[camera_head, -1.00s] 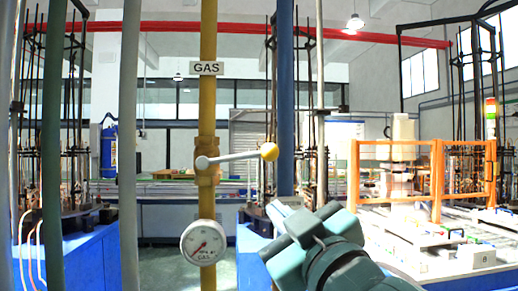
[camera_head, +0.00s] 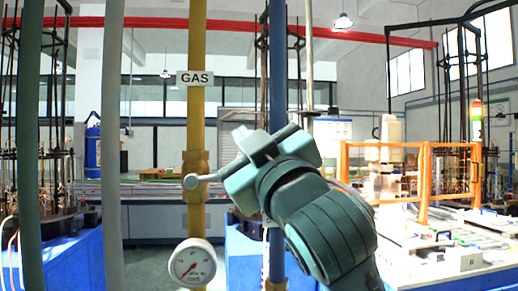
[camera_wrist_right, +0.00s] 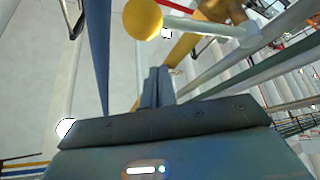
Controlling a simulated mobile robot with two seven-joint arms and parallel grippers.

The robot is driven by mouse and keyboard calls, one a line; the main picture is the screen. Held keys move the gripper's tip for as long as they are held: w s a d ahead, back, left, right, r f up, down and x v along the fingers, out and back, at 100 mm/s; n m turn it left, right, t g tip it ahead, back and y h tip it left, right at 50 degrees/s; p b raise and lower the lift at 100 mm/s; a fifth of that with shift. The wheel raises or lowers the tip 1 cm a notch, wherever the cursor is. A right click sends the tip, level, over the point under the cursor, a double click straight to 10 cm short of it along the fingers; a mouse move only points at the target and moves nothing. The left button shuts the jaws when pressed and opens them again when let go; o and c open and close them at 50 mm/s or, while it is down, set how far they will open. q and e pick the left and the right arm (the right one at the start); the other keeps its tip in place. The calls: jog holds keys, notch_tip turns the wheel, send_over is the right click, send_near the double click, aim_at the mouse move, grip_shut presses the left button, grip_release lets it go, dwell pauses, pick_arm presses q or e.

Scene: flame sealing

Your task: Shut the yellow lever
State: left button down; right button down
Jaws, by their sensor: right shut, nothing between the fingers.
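The lever's grey arm (camera_head: 203,179) sticks out to the right, roughly level, from the valve on the yellow gas pipe (camera_head: 197,120). In the head view its yellow ball end is hidden behind my right gripper (camera_head: 243,138). In the right wrist view the yellow ball (camera_wrist_right: 142,19) and pale lever rod show at the top, beyond my gripper's fingers (camera_wrist_right: 157,88). The fingers are closed together and empty, a little apart from the ball in that picture. Whether any part of the gripper touches the lever I cannot tell. My left gripper is not in view.
A GAS label (camera_head: 195,78) is on the pipe above the valve, and a round gauge (camera_head: 192,263) is below it. A blue vertical pipe (camera_head: 277,70) stands just right of the lever. Orange railing (camera_head: 424,180) stands farther back at right.

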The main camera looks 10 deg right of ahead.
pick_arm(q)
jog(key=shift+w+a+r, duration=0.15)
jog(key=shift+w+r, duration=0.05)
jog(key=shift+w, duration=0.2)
pick_arm(e)
jog(key=f, duration=0.1)
jog(key=d+f, duration=0.2)
jog(key=shift+w, duration=0.25)
jog(key=shift+f, duration=0.1)
pick_arm(q)
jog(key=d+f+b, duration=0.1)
jog(key=b, duration=0.2)
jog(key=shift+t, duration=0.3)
pick_arm(e)
jog(key=m+h, duration=0.1)
jog(key=f+m+t+h, duration=0.1)
jog(key=m, duration=0.1)
jog(key=f+m+h, duration=0.1)
jog(key=m, duration=0.1)
jog(key=shift+d+t, duration=0.25)
jog(key=shift+t, duration=0.05)
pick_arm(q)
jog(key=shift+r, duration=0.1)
pick_arm(e)
jog(key=shift+r, duration=0.2)
